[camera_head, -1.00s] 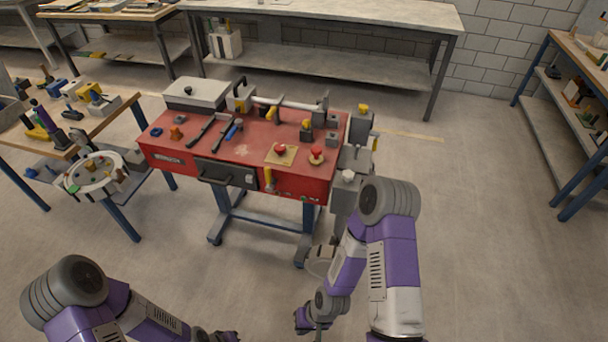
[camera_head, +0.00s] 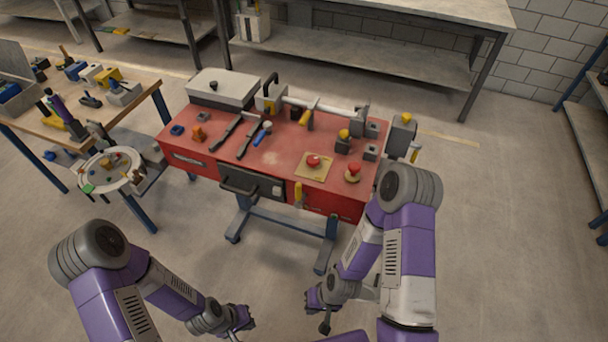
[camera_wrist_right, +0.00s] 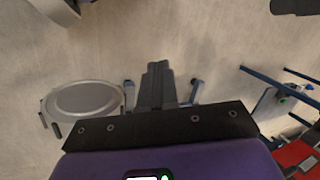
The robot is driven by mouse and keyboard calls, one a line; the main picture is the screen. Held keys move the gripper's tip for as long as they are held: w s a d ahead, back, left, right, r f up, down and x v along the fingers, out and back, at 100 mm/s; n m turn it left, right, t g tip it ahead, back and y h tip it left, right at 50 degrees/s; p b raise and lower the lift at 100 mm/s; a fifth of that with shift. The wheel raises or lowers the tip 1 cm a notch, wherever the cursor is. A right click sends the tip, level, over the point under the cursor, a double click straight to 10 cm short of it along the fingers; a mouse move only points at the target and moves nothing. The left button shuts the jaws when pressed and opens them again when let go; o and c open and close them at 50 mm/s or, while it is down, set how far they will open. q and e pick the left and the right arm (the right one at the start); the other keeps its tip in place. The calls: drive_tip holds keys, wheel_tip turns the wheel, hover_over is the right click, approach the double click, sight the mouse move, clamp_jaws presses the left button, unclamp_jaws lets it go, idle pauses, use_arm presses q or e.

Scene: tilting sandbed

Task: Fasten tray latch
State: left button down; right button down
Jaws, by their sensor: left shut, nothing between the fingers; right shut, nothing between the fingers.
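The red bench (camera_head: 215,163) stands ahead of me, with a dark drawer-like front panel (camera_head: 252,184) and a bar handle (camera_head: 238,190). A yellow-handled lever (camera_head: 298,194) hangs upright on the front edge, right of the panel. I cannot tell which part is the tray latch, or whether it is fastened. My left gripper (camera_head: 245,320) is low in front of the bench, shut and empty. My right gripper (camera_head: 318,310) is also low, apart from the bench. The right wrist view shows its fingers (camera_wrist_right: 157,85) closed together over bare floor.
Two red knobs (camera_head: 313,161) (camera_head: 353,171), loose tools (camera_head: 250,141) and a grey box (camera_head: 223,89) sit on the bench top. A round white tray (camera_head: 105,171) is at the left beside a wooden table (camera_head: 140,92). Floor before the bench is free.

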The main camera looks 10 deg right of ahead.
sight(299, 196)
drive_tip(key=w+d+r+m+t+y, duration=0.2)
drive_tip(key=w+d+r+m+t, duration=0.2)
drive_tip(key=w+r, duration=0.85)
use_arm(q)
drive_tip(key=shift+s+r+p, duration=0.4)
drive_tip(key=shift+r, duration=0.1)
use_arm(e)
drive_tip(key=w+d+r+m+t, duration=0.1)
drive_tip(key=w+d+r, duration=0.2)
drive_tip(key=d+r, duration=0.2)
drive_tip(key=w+d+r+m+t, duration=0.1)
drive_tip(key=w+d+r, duration=0.2)
drive_tip(key=r, duration=0.6)
drive_tip(key=shift+w+d, duration=0.2)
drive_tip(key=shift+d, duration=0.7)
